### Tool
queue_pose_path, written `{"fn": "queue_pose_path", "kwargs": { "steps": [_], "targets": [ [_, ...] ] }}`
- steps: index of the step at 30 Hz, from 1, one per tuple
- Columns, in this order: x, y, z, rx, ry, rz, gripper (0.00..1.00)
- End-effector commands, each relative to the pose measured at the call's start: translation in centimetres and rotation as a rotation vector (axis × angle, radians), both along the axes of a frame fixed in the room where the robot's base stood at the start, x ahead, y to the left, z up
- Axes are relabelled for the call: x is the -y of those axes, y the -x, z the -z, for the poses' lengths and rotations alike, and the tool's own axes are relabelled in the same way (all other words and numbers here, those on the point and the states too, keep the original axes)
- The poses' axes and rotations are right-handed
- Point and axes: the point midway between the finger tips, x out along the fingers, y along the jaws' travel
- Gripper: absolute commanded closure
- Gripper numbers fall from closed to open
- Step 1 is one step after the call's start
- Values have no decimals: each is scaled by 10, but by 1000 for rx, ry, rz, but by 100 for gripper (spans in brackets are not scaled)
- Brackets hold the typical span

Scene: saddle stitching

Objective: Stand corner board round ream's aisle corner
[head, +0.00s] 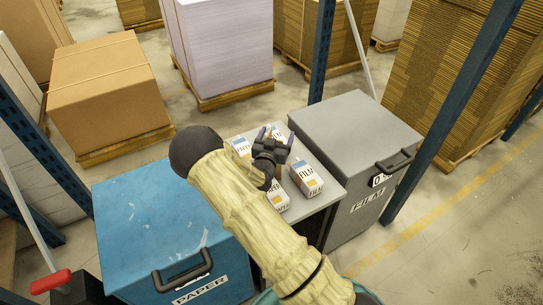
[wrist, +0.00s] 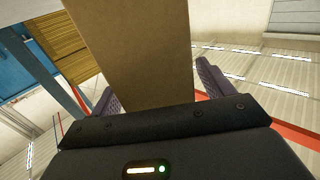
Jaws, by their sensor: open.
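A tall white paper stack (head: 222,40), seemingly the ream, stands on a wooden pallet at the back. Nothing in the head view is clearly the corner board. In the wrist view, my gripper's fingers (wrist: 155,88) are spread apart. A flat brown surface (wrist: 135,50) fills the space between and beyond them. I cannot tell whether it is the board or a carton farther off.
Blue rack posts (head: 322,50) rise nearby. A strapped brown carton (head: 108,80) stands at back left. Floor shows at right.

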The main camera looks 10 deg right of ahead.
Motion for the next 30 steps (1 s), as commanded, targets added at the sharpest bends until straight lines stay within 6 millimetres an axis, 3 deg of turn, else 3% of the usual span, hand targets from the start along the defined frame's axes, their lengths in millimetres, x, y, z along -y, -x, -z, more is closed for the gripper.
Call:
{"fn": "queue_pose_path", "kwargs": {
  "steps": [10,20,30],
  "targets": [
    [-1,0,0,0,-1,0,22],
    [-2,0,0,1,0,-2,86],
    [0,0,-7,3,-2,1,86]
  ]
}}
